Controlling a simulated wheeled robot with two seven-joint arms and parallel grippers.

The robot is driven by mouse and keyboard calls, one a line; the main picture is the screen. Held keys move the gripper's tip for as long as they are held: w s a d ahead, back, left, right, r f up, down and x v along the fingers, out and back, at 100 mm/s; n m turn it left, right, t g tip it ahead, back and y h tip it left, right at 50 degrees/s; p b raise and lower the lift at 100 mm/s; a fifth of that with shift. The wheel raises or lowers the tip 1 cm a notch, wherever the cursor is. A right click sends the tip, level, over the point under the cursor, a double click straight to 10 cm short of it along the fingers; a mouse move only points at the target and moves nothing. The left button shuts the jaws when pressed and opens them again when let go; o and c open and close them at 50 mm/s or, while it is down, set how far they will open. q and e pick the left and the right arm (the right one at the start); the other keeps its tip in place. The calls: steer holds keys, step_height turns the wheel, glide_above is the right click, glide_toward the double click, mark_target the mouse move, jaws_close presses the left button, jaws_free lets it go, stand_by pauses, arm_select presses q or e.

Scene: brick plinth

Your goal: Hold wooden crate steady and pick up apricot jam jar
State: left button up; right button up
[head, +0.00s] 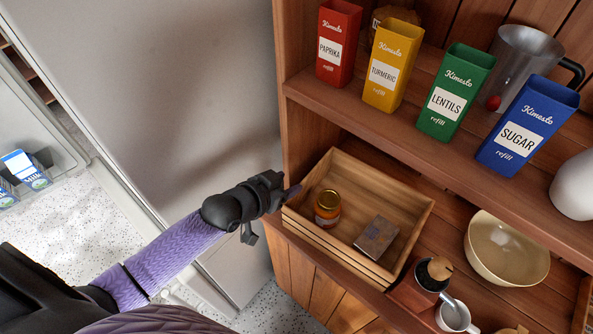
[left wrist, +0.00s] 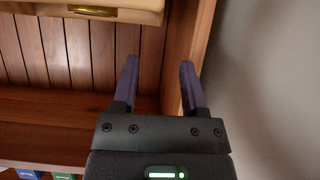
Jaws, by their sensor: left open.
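The wooden crate (head: 408,236) stands on the lower wooden shelf in the head view. The apricot jam jar (head: 327,208), orange with a dark label, stands upright inside it near its left end. A small grey-brown box (head: 376,237) lies in the crate to the right of the jar. My left gripper (head: 293,191) is at the crate's left end wall, and I cannot tell whether it touches. In the left wrist view its two purple fingers (left wrist: 159,80) are apart with nothing between them. The crate's edge (left wrist: 130,14) shows at the top there. My right gripper is not in view.
Paprika (head: 331,75), turmeric (head: 385,96), lentils (head: 448,125) and sugar (head: 507,155) boxes and a metal jug (head: 511,80) stand on the shelf above.

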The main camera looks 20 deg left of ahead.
mark_target(310, 173)
arm_select(q)
steer(key=b+x, duration=0.2)
steer(key=x, duration=0.2)
steer(key=b+x, duration=0.2)
steer(key=x, duration=0.2)
steer(key=shift+s+f, duration=0.1)
steer(key=shift+f, duration=0.2)
steer(key=shift+w+d+b, duration=0.15)
steer(key=shift+w+b, duration=0.15)
steer(key=shift+w, duration=0.05)
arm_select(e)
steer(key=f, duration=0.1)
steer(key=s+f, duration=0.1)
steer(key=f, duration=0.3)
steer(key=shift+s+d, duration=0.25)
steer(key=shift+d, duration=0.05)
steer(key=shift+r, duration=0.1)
arm_select(q)
jaws_close()
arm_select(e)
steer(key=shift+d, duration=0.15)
